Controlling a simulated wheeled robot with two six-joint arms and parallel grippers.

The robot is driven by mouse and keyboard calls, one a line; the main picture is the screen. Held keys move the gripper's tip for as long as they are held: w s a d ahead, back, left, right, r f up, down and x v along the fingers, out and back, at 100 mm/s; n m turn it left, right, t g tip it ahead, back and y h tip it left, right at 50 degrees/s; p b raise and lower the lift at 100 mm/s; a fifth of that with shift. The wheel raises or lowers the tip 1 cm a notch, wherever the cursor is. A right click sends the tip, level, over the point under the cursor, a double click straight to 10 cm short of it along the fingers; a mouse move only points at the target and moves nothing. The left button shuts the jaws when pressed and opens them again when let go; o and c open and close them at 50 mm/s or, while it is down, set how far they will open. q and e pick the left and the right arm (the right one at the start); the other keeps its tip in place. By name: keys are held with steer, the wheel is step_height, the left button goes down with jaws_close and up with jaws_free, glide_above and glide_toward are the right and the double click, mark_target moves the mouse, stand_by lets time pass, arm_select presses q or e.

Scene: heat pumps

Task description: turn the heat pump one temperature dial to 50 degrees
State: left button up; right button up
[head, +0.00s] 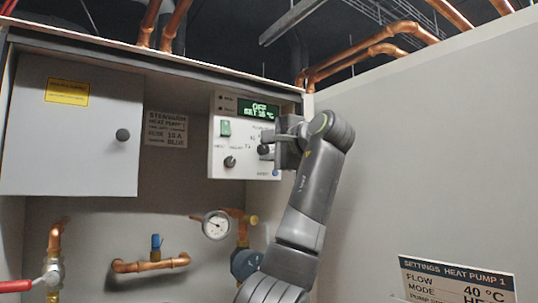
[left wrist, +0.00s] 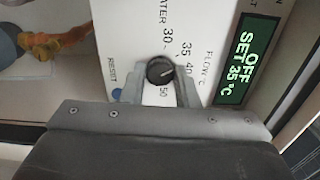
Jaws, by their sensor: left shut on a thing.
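The white control panel (head: 232,130) of heat pump 1 is on the back wall in the head view. My left gripper (left wrist: 158,88) is shut on this dial, one finger on each side, and hides part of the scale. The green display (left wrist: 233,68) reads OFF, SET 35 °C. My right gripper is not in view.
A blue reset button (left wrist: 117,95) is near the dial. A gauge (head: 216,225) and copper pipes sit below. A settings sign (head: 455,280) reads FLOW 40 °C.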

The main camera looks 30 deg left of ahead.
arm_select(q)
steer(key=m+b, duration=0.1)
steer(key=m, duration=0.2)
steer(key=shift+m, duration=0.3)
steer(key=m+b, duration=0.1)
steer(key=m, duration=0.2)
steer(key=shift+m+b, duration=0.3)
steer(key=m+b, duration=0.2)
steer(key=m, duration=0.4)
steer(key=m+b, duration=0.1)
steer(key=m, duration=0.3)
steer(key=shift+m, duration=0.4)
steer(key=shift+r+m+b, duration=0.1)
steer(key=shift+m+b, duration=0.45)
steer(key=shift+m, duration=1.45)
steer(key=o, duration=1)
steer(key=shift+w, duration=0.1)
steer(key=shift+c, duration=0.2)
steer(key=shift+d, duration=0.1)
